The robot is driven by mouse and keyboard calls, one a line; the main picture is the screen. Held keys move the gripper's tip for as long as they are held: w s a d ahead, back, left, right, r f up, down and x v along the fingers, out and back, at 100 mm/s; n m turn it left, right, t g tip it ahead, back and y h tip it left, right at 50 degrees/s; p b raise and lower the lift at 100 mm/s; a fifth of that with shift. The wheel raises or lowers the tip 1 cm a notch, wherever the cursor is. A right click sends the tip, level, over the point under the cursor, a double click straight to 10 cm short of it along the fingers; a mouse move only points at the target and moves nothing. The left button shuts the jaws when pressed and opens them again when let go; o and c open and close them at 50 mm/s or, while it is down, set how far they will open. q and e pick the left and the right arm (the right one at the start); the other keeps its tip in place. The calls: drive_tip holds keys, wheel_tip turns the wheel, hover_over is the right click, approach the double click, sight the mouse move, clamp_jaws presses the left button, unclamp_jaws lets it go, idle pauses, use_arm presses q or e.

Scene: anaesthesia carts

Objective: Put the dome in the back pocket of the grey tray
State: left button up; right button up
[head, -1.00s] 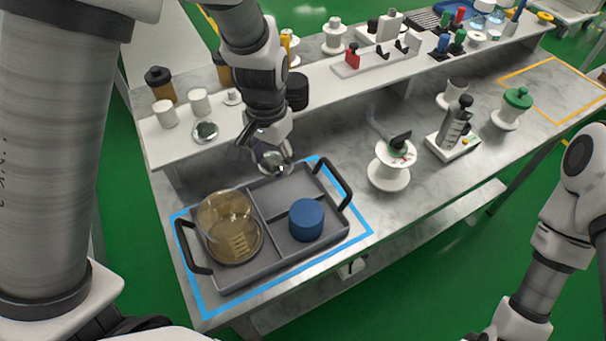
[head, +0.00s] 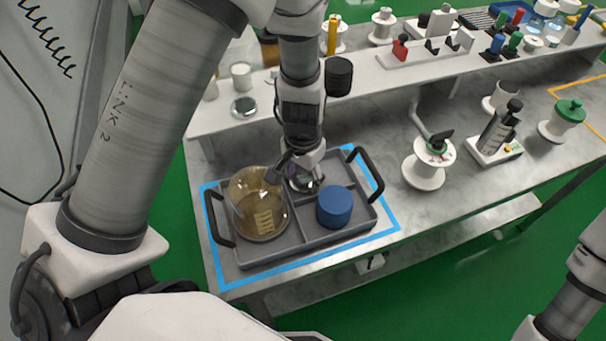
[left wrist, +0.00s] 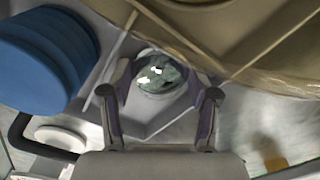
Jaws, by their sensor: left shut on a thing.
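The dome (left wrist: 158,72) is small, shiny and mirror-like, and shows between my left fingers in the left wrist view. It also shows in the head view (head: 302,183), partly hidden by the fingers. My left gripper (head: 300,173) points down, shut on the dome, over the back pocket of the grey tray (head: 318,246). I cannot tell whether the dome touches the pocket floor. A blue ribbed cylinder (head: 335,207) stands in the front pocket, and a large amber beaker (head: 258,205) fills the left compartment. My right gripper is out of view.
The tray has raised black handles (head: 366,176) at both ends and sits inside a blue outline. A raised white shelf (head: 390,85) runs behind it, with another shiny dome (head: 244,107) on it. A white spool-like stand (head: 428,163) is to the right.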

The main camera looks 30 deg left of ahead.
sight(304, 173)
use_arm(q)
drive_tip(key=o, duration=1)
drive_tip(key=shift+r+p, duration=0.3)
drive_tip(key=shift+p, duration=0.1)
wheel_tip(304, 173, up, 12)
drive_tip(key=shift+w+f, duration=0.1)
drive_tip(key=shift+f, duration=0.05)
